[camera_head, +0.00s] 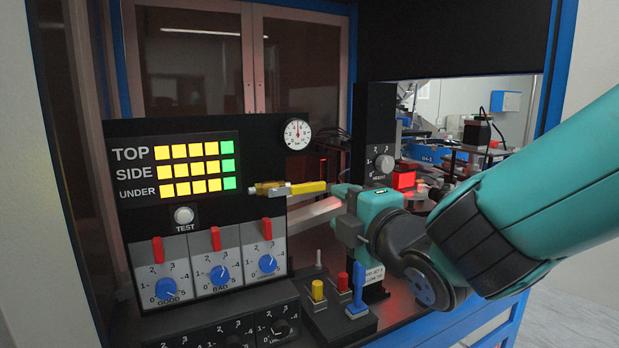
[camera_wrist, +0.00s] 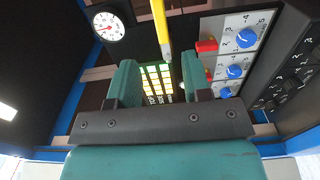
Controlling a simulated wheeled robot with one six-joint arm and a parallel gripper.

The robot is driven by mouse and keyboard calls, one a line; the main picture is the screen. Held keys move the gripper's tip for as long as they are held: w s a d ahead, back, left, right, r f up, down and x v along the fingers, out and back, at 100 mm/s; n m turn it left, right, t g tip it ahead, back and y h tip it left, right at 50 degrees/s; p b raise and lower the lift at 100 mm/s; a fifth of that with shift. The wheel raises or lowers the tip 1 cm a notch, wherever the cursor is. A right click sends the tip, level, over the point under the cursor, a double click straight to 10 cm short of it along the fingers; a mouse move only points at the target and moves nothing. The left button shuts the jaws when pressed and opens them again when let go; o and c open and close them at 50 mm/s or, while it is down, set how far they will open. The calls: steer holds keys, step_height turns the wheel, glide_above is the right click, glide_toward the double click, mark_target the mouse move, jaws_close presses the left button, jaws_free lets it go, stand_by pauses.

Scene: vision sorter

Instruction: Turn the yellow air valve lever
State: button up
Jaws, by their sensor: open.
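The yellow air valve lever (camera_head: 306,187) sticks out to the right from a brass-coloured valve body (camera_head: 268,189) at the right edge of the black panel. It lies roughly level. In the wrist view the yellow lever (camera_wrist: 159,24) comes down from the top edge, and its end shows between the fingertips, apart from both. My gripper (camera_head: 338,192) is at the right end of the lever in the head view. In the wrist view my gripper (camera_wrist: 160,66) has its teal fingers wide apart with nothing held. The exact depth between lever and fingers is hard to tell.
A pressure gauge (camera_head: 297,134) sits above the lever. Left are the lit TOP/SIDE/UNDER display (camera_head: 180,168), the TEST button (camera_head: 184,215) and blue dials (camera_head: 219,275) with red levers. Below are yellow (camera_head: 317,290) and red buttons and a blue lever (camera_head: 358,288).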

mark_target(311, 189)
steer(key=p+x, duration=0.3)
steer(key=x, duration=0.8)
steer(key=shift+w+a+p, duration=0.15)
steer(key=shift+w+p, duration=0.25)
jaws_close()
